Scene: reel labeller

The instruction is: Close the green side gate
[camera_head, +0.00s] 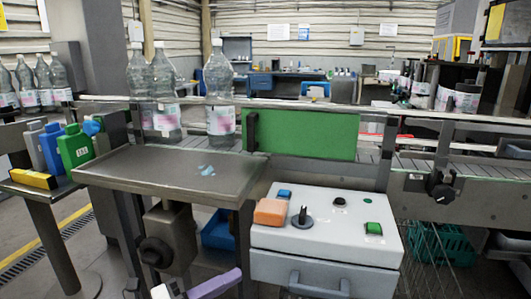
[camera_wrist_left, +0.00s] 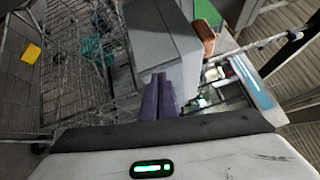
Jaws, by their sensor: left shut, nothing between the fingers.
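The green side gate (camera_head: 308,134) is a flat upright panel at the front edge of the conveyor in the head view. A dark upright handle (camera_head: 251,131) shows at its left end. I cannot tell whether the panel sits flush with the rail. My left gripper (camera_head: 236,274) is low at the bottom of the head view, below and left of the gate and well apart from it. Its purple fingers (camera_wrist_left: 160,97) are together and empty in the left wrist view, near the grey control box (camera_wrist_left: 165,35). My right gripper is not in view.
The control box (camera_head: 325,225) stands below the gate, with an orange block (camera_head: 270,212), a knob and buttons on top. A metal tray table (camera_head: 165,175) with a small puddle is to its left. Clear bottles (camera_head: 219,92) stand on the conveyor left of the gate.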

